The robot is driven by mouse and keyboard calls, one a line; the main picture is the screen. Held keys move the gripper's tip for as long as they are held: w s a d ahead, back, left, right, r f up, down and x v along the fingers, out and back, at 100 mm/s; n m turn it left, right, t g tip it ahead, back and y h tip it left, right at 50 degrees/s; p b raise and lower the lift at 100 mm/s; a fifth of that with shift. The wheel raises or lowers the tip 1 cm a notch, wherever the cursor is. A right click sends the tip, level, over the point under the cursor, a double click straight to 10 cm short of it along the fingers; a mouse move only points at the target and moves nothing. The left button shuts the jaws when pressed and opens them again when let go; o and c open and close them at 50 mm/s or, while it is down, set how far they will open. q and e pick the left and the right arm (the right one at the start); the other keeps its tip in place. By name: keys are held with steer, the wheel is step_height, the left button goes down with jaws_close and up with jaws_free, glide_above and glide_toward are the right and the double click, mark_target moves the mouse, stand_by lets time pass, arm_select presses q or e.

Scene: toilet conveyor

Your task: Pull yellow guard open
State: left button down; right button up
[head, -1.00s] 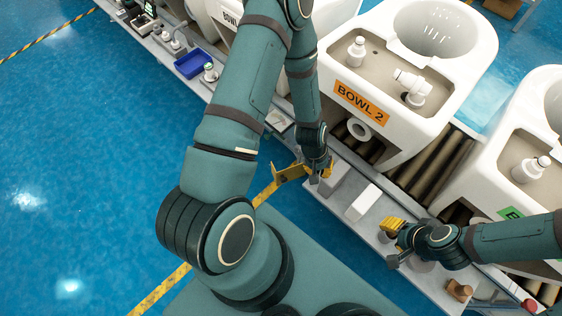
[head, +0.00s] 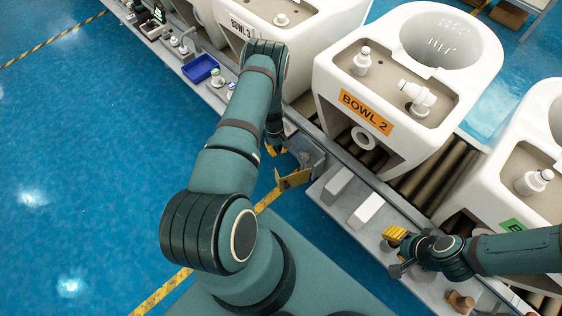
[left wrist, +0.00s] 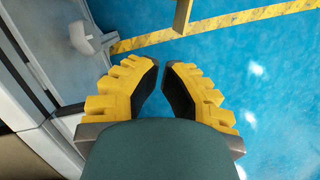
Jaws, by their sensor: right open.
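The yellow guard (head: 294,180) is a small flap at the near edge of the conveyor's side ledge, left of two white blocks. It stands out over the blue floor. My left gripper (head: 276,151) is just beyond the guard, apart from it, with its fingers pointing down. In the left wrist view its two yellow ribbed fingers (left wrist: 160,66) are parted by a narrow gap with only floor between them. A yellow upright edge (left wrist: 183,16), probably the guard, shows ahead of them. My right gripper (head: 393,252) is open and empty above the ledge at the right.
The white toilet labelled BOWL 2 (head: 335,72) stands on the rollers (head: 425,180) behind the ledge. White blocks (head: 366,210) and a brown fitting (head: 459,301) are on the ledge. A blue tray (head: 200,68) lies farther left. The floor at left is clear.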

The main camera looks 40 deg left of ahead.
arm_select(q)
steer(key=s+d+f+b, duration=0.2)
steer(key=d+f, duration=0.3)
steer(key=f, duration=0.4)
steer(key=shift+s+d, duration=0.3)
steer(key=shift+s, duration=0.1)
steer(key=shift+s+r, duration=0.1)
